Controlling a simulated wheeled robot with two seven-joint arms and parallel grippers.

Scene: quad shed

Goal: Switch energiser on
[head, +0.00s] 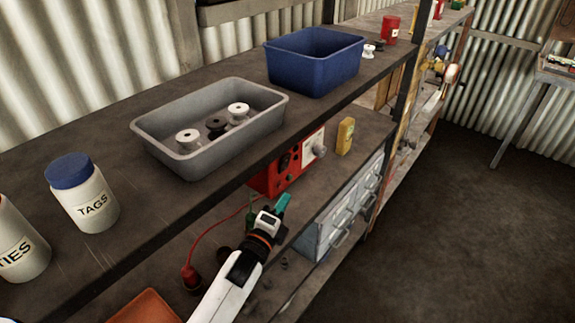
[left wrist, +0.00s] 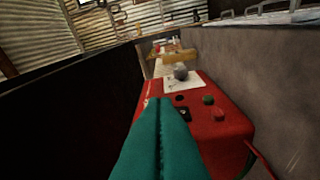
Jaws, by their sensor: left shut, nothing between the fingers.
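The energiser (head: 268,181) is a red box on the lower shelf in the head view, partly hidden under the upper shelf. Its face carries dark round parts and a white plate with a pale knob (head: 319,149). The left wrist view shows the red box (left wrist: 222,137) close up, with a grey knob (left wrist: 181,72) on the white plate, a black switch-like part (left wrist: 184,114), and green and red round parts. My left gripper (head: 283,201) has teal fingers, shut and empty, in front of the box. In the wrist view its fingertips (left wrist: 162,101) overlap the box face; contact cannot be told.
The upper shelf holds a grey tray (head: 160,150) with reels, a blue bin (head: 310,75) and labelled jars (head: 90,208). A yellow device (head: 345,135) stands beside the energiser. A red cable (head: 215,229) hangs left of my gripper; grey drawers (head: 345,205) sit below right.

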